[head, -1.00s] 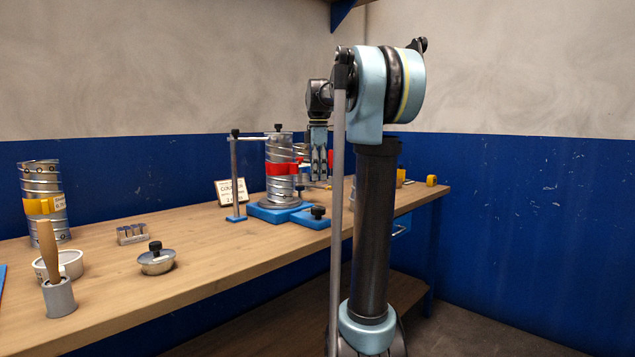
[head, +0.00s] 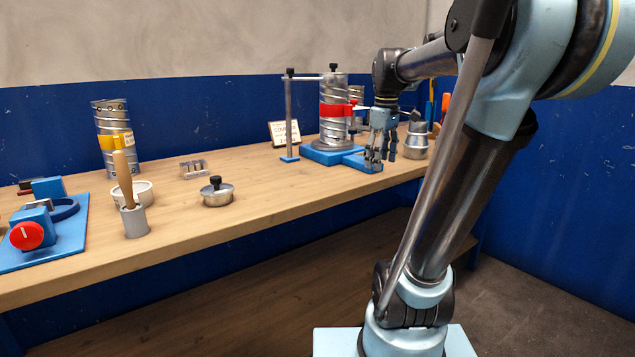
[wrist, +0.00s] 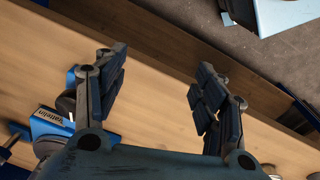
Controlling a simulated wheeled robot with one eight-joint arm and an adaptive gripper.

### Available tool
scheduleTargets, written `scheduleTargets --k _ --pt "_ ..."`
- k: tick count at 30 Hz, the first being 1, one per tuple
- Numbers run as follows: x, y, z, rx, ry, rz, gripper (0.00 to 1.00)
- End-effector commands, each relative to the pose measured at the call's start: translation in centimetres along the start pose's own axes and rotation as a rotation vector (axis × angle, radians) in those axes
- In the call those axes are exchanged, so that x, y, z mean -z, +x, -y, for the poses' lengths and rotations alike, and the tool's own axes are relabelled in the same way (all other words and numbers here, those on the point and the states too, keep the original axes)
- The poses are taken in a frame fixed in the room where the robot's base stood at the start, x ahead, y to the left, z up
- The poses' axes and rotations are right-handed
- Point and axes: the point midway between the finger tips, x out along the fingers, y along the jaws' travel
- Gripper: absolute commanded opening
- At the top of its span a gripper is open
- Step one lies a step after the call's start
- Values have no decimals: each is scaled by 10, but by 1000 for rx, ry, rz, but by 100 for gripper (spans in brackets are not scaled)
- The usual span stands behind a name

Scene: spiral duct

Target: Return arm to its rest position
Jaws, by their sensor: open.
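My gripper (head: 380,150) hangs pointing down at the right part of the bench, in front of and right of the duct clamp in the head view. In the wrist view its two fingers (wrist: 155,95) are spread apart with nothing between them, over the bench top and its front edge. My arm reaches in from the right, bent at the elbow. The spiral duct (head: 333,125) with a red band stands upright on a blue base (head: 325,155), beside a post with a crossbar. Whether the gripper touches the base cannot be told in the head view.
The wooden bench (head: 260,205) holds a duct with a yellow band (head: 115,155), a lidded tin (head: 216,193), a white bowl (head: 143,193), a brush in a grey cup (head: 135,221) and a blue fixture with a red knob (head: 27,236). A metal fitting (head: 416,142) stands right of my gripper.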

Motion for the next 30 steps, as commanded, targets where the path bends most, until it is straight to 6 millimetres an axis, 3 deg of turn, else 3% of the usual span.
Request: scheduleTargets --k 12,21,25,30 --pt "-77 107 90 -37 449 -49 64" --pt "-120 188 141 -49 739 -90 64" --pt "-130 208 152 -50 811 -100 64" --pt "-134 216 156 -50 843 -105 64"
